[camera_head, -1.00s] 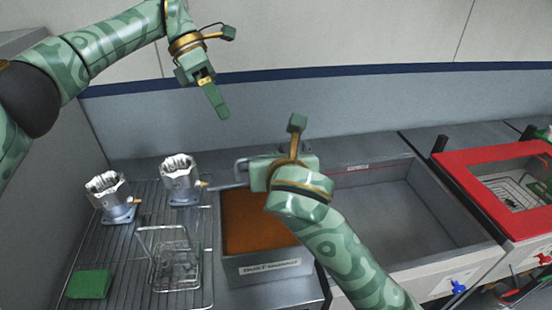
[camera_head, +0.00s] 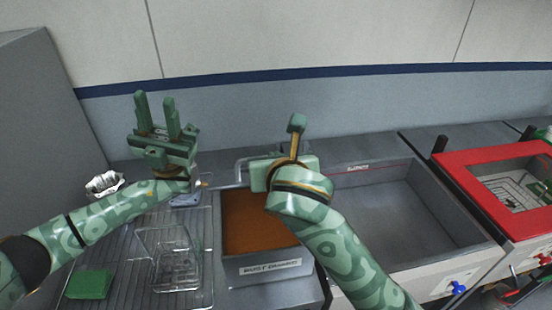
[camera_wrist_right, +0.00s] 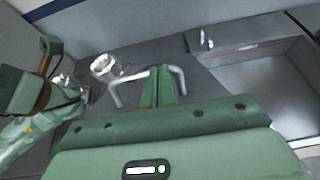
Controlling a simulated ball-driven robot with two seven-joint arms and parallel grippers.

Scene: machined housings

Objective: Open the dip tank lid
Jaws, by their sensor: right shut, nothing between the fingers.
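The dip tank (camera_head: 268,268) is a grey box with a label on its front, and brown-orange liquid shows inside it. A bent grey bar handle (camera_head: 238,172) stands at the tank's back left; it also shows in the right wrist view (camera_wrist_right: 118,96), close by the fingers. I cannot make out the lid panel, and my right arm covers part of that area. My left gripper (camera_head: 156,110) is open and empty, fingers up, left of the tank.
Another housing is mostly hidden behind my left gripper. An empty sink (camera_head: 400,205) and a red-framed tank (camera_head: 480,160) are at right.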

